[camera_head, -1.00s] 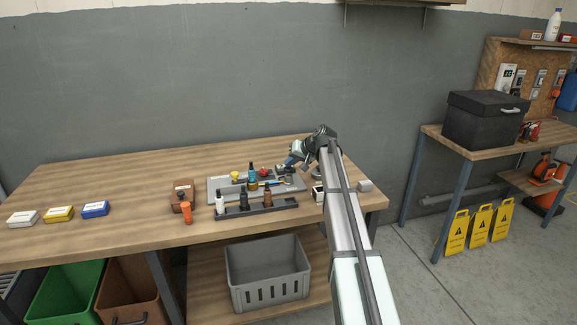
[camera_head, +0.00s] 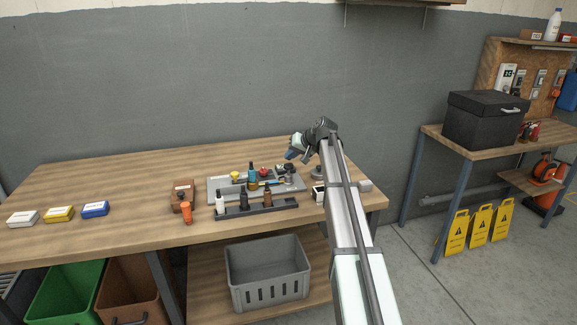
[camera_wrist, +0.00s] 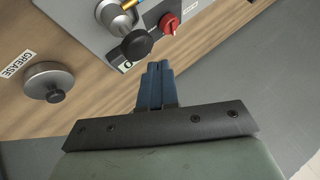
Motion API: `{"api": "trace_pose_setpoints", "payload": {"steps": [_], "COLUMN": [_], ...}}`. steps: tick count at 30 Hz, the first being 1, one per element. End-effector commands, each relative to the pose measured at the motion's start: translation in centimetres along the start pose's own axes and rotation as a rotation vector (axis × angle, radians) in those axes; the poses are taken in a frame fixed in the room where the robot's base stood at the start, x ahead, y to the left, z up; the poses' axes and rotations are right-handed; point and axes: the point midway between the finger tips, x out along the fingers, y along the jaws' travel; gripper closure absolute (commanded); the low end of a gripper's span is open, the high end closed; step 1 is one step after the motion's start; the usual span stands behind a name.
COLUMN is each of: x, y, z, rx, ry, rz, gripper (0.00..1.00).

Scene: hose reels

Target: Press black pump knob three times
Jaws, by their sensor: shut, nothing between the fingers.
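The black pump knob (camera_wrist: 137,44) is round and sits on a silver metal body on the grey panel (camera_wrist: 88,22). In the head view the black knob (camera_head: 281,168) is small at the panel's far right corner. My gripper (camera_wrist: 157,68) has blue fingers that are shut together and empty. In the wrist view the fingertips show just below and right of the black knob, with a visible gap. In the head view my gripper (camera_head: 290,155) is above the panel's back right, apart from the knob.
A red knob (camera_wrist: 169,23) is beside the black one. A rack (camera_head: 258,209) of several bottles stands in front of the panel. The table's left back is clear.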

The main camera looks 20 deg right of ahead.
Motion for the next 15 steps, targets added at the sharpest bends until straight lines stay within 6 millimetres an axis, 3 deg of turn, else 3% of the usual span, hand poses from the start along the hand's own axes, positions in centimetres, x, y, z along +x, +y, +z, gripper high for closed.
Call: {"api": "trace_pose_setpoints", "payload": {"steps": [15], "x": [-2.6], "y": [-1.9], "z": [-2.0], "rx": [-0.001], "ry": [0.001], "rz": [0.000], "gripper": [1.00]}}
